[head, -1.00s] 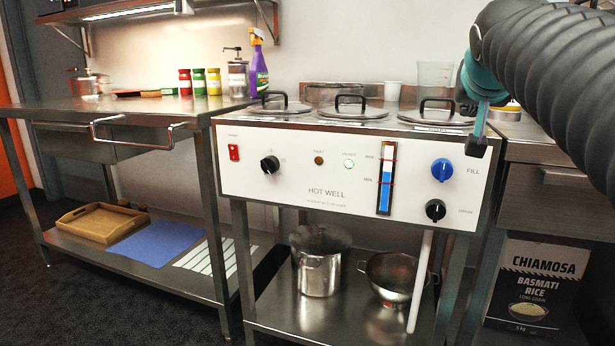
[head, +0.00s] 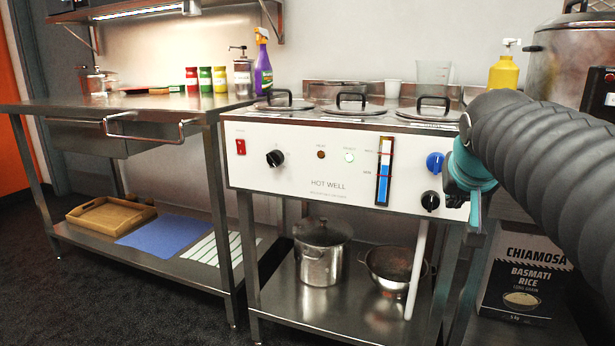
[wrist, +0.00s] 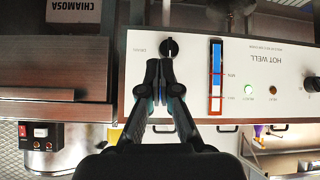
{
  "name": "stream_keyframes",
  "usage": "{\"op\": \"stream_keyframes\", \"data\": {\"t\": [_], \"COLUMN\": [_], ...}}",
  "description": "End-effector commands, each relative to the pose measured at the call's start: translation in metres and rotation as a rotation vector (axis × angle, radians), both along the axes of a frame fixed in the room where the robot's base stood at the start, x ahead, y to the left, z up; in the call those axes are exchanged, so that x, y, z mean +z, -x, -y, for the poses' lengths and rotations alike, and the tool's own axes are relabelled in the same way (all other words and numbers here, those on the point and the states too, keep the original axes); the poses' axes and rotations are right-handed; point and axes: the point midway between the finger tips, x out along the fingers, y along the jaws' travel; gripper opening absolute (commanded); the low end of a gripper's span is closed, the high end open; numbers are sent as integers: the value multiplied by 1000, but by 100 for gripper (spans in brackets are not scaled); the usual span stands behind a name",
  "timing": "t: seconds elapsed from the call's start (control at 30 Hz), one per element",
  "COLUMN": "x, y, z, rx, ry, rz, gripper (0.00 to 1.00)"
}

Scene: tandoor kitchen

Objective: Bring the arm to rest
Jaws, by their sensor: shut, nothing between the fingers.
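In the wrist view, which shows the panel upside down, the fingers (wrist: 158,68) are together and hold nothing. The fingertips appear just beside the black drain knob (wrist: 168,48); I cannot tell whether they touch it. In the head view the drain knob (head: 430,200) and blue fill knob (head: 435,162) show left of the gripper.
A steel counter (head: 160,104) stands left. A yellow pump bottle (head: 503,73) and large steel pot (head: 566,62) stand at the right behind my arm. A rice box (head: 523,272) sits low right. A pot (head: 319,265) and colander (head: 391,270) are on the lower shelf.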

Motion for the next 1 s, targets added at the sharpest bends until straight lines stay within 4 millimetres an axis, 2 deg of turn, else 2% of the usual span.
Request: {"op": "stream_keyframes", "data": {"t": [0.17, 0.3, 0.43, 0.5, 0.6, 0.73, 1.0], "x": [-66, -116, -146, -152, -150, -137, -138], "y": [59, 117, 165, 181, 191, 193, 193], "z": [-32, -58, -78, -84, -89, -93, -93], "rx": [77, 141, 184, 199, 218, 234, 237], "ry": [-39, -76, -104, -109, -106, -100, -99], "rz": [-162, -276, -341, -349, -339, -312, -313], "gripper": [0, 0, 0, 0, 0, 0, 0]}}
